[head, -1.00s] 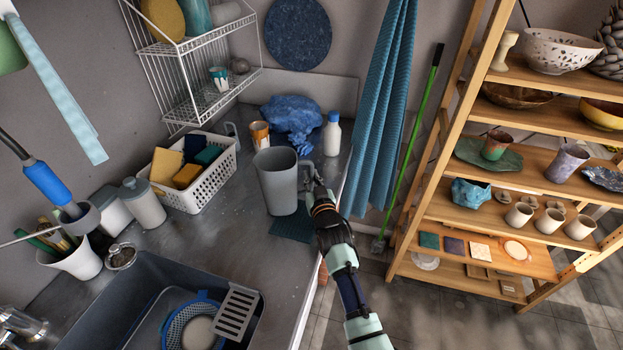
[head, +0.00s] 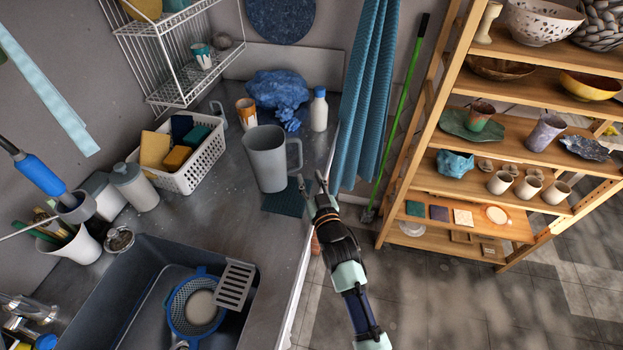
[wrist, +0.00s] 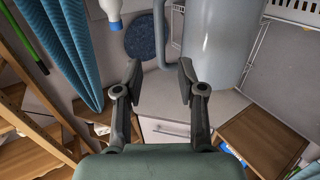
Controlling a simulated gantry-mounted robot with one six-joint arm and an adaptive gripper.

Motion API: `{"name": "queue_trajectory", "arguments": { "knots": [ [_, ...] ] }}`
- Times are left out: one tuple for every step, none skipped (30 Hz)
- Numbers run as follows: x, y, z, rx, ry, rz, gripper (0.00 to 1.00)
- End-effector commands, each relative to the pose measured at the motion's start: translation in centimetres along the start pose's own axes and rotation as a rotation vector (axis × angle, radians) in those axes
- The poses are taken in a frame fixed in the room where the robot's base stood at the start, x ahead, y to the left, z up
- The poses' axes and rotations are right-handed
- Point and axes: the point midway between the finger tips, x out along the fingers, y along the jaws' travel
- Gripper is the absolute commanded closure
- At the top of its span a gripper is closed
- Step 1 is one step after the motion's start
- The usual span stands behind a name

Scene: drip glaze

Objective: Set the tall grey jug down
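The tall grey jug (head: 268,160) stands upright on the grey counter, at the back part of a dark teal mat (head: 287,200). Its handle (head: 295,154) points right, toward my gripper. My gripper (head: 312,182) is open and empty, just right of and in front of the handle, apart from it. In the wrist view my two fingers (wrist: 160,82) are spread with nothing between them. The jug (wrist: 215,45) and its handle (wrist: 160,35) show beyond the fingertips there.
Behind the jug are a blue crumpled cloth (head: 277,90), a white bottle (head: 319,110) and an orange-and-white cup (head: 246,113). A white basket (head: 204,165) of sponges stands left. The sink (head: 150,290) is at front left. A blue towel (head: 365,90) hangs behind my gripper.

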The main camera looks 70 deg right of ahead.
Motion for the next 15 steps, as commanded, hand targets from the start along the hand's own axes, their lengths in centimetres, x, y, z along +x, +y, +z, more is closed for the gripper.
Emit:
{"name": "queue_trajectory", "arguments": {
  "knots": [
    [-0.54, -0.01, -0.07, 0.000, 0.000, 0.000, 0.61],
    [-0.76, -0.01, -0.06, 0.000, 0.000, 0.000, 0.61],
    [-0.94, -0.01, -0.05, 0.000, 0.000, 0.000, 0.61],
    [-1.03, -0.01, -0.05, 0.000, 0.000, 0.000, 0.61],
    [-1.07, -0.01, -0.04, 0.000, 0.000, 0.000, 0.61],
    [-1.09, -0.01, -0.03, 0.000, 0.001, 0.000, 0.61],
    [-1.09, -0.01, -0.02, 0.000, 0.001, 0.000, 0.61],
    [-1.08, -0.01, -0.01, 0.000, 0.001, 0.000, 0.61],
    [-1.07, -0.01, -0.01, 0.000, 0.001, 0.000, 0.61],
    [-1.06, -0.01, -0.01, 0.000, 0.001, 0.000, 0.61],
    [-1.06, -0.01, -0.01, 0.000, 0.001, 0.000, 0.61],
    [-1.06, -0.01, -0.01, 0.000, 0.001, 0.000, 0.61],
    [-1.05, -0.01, -0.01, 0.000, 0.001, 0.000, 0.61],
    [-1.05, 0.00, -0.01, 0.000, 0.001, 0.000, 0.61],
    [-1.05, 0.00, -0.01, 0.000, 0.001, 0.000, 0.61]
  ]
}}
